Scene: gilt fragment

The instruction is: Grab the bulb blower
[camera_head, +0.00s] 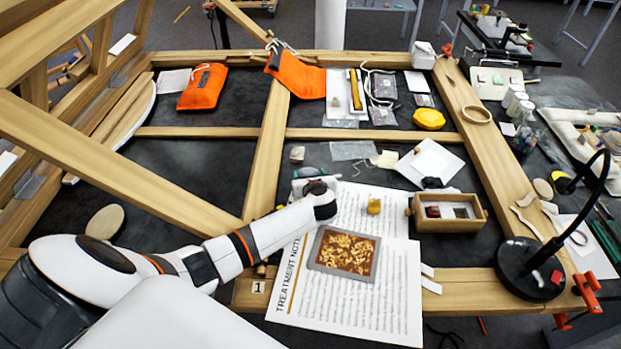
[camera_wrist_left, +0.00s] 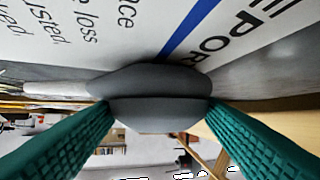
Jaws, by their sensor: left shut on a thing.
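The bulb blower (camera_wrist_left: 150,95) is a dark grey rounded bulb in the left wrist view. A pale, narrow part (camera_wrist_left: 45,88) extends from it to the left. My left gripper (camera_wrist_left: 158,112) is shut on it, with one teal ribbed finger at each side of the bulb. In the head view my left gripper (camera_head: 313,176) is at the top left of the printed treatment sheet (camera_head: 385,300). There the wrist and fingers hide most of the blower. My right gripper is not in view.
A wooden box (camera_head: 415,212) stands to the right. Wooden frame bars (camera_head: 266,150) cross the dark table. A black lamp (camera_head: 515,268) stands at the front right.

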